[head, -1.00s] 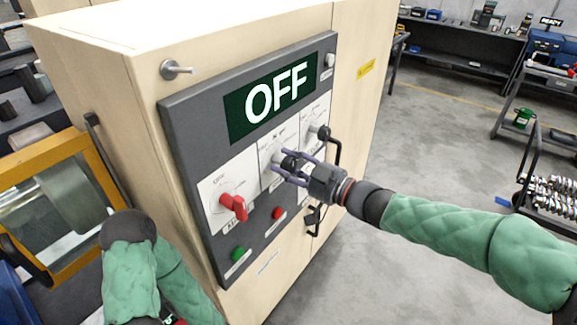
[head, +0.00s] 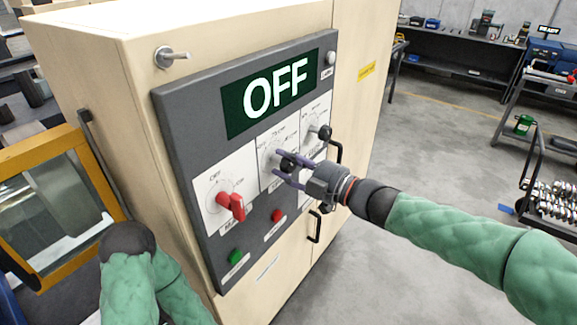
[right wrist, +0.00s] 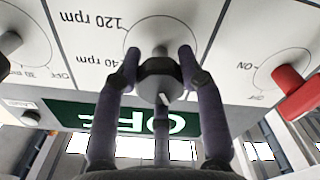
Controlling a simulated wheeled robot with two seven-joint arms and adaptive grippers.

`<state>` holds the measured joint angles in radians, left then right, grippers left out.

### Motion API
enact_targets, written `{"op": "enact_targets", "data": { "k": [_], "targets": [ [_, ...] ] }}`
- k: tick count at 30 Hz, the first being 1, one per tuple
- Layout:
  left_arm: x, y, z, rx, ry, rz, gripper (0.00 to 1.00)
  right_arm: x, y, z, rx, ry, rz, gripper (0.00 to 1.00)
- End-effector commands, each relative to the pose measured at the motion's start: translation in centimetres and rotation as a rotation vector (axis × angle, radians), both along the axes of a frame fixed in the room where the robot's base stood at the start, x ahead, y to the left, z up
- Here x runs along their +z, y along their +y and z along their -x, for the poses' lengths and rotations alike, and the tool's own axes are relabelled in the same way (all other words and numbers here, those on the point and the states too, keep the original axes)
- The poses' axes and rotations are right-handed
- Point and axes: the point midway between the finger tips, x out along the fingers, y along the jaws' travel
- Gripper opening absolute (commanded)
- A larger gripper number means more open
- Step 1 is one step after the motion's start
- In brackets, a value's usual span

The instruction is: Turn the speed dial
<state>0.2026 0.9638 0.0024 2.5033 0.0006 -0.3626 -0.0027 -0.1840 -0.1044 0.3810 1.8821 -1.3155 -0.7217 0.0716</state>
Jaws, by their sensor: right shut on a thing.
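The speed dial (head: 288,163) is the black knob in the middle of the panel's row of controls. Part of the dial's scale is hidden by the hand. My left arm is at the lower left of the head view, its gripper not visible.
A red switch knob (head: 232,205) is left of the dial, and another black knob (head: 325,133) is right of it. A green button (head: 236,257) and a red button (head: 276,216) sit below. The display (head: 272,92) reads OFF. Open floor lies right of the cabinet.

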Motion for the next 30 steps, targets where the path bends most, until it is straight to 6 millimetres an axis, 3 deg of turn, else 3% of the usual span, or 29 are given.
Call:
{"op": "enact_targets", "data": {
  "k": [16, 17, 18, 19, 30],
  "targets": [
    [-0.11, 0.01, -0.01, 0.0, 0.0, 0.0, 0.4, 0.39, 0.01, 0.03, 0.001, -0.028, 0.013, 0.07],
    [-0.11, 0.01, -0.01, 0.0, 0.0, 0.0, 0.4, 0.39, 0.01, 0.03, 0.002, -0.028, 0.012, 0.48],
    [-0.11, 0.01, -0.01, 0.0, 0.0, 0.0, 0.4, 0.38, 0.01, 0.03, 0.001, -0.027, 0.012, 0.59],
    [-0.12, 0.0, -0.01, 0.0, 0.0, 0.0, 0.4, 0.35, 0.01, 0.04, 0.001, -0.027, 0.012, 0.64],
    [-0.13, 0.0, -0.02, 0.0, 0.0, 0.0, 0.4, 0.13, -0.2, 0.13, 0.0, -0.022, 0.014, 0.64]
  ]
}}
